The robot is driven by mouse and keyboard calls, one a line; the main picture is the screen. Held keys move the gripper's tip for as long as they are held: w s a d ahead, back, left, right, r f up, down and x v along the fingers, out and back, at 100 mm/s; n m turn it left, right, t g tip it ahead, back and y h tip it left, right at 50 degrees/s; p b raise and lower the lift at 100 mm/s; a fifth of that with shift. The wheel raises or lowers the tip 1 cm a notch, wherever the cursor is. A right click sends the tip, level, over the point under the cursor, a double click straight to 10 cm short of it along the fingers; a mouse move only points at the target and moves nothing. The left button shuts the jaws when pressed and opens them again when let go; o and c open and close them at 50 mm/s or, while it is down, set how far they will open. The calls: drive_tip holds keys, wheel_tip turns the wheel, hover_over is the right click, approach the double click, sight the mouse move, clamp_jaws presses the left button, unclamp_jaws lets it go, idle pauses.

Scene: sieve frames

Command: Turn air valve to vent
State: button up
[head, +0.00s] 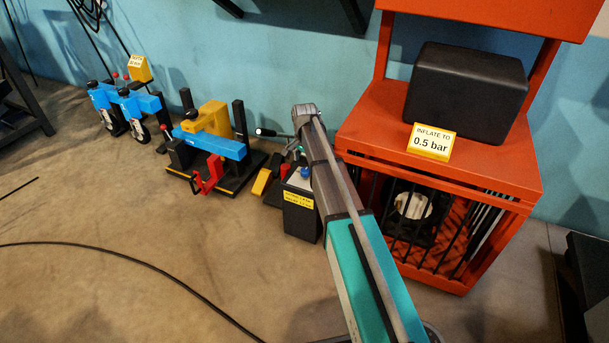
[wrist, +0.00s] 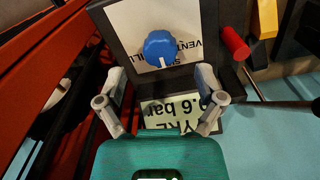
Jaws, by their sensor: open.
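The air valve is a round blue knob (wrist: 160,46) on a white plate (wrist: 126,28) fixed to a dark box. A white mark on the knob points toward the bottom of the wrist picture. Upside-down lettering around it includes VENT, partly hidden by the knob. My gripper (wrist: 160,92) is open, its fingers apart on either side below the knob in the wrist view, with nothing visible between them. I cannot tell whether either finger touches the plate.
The orange stand (head: 365,125) with a barred lower cage is close on the right in the head view. It bears a black block (head: 466,92) and a 0.5 bar sign (head: 431,141). A red cylinder (wrist: 235,43) is near the knob. A blue clamp rig (head: 215,146) stands left; floor in front is mostly clear.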

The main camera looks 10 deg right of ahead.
sight(306, 170)
drive_tip(key=shift+a+f+b, duration=0.1)
drive_tip(key=shift+f+b, duration=1.6)
drive_tip(key=shift+f, duration=0.25)
drive_tip(key=c, duration=1.1)
drive_tip(key=shift+c, duration=0.2)
drive_tip(key=shift+n, duration=0.5)
drive_tip(key=n, duration=1)
drive_tip(key=shift+d+n, duration=0.25)
drive_tip(key=shift+n, duration=0.15)
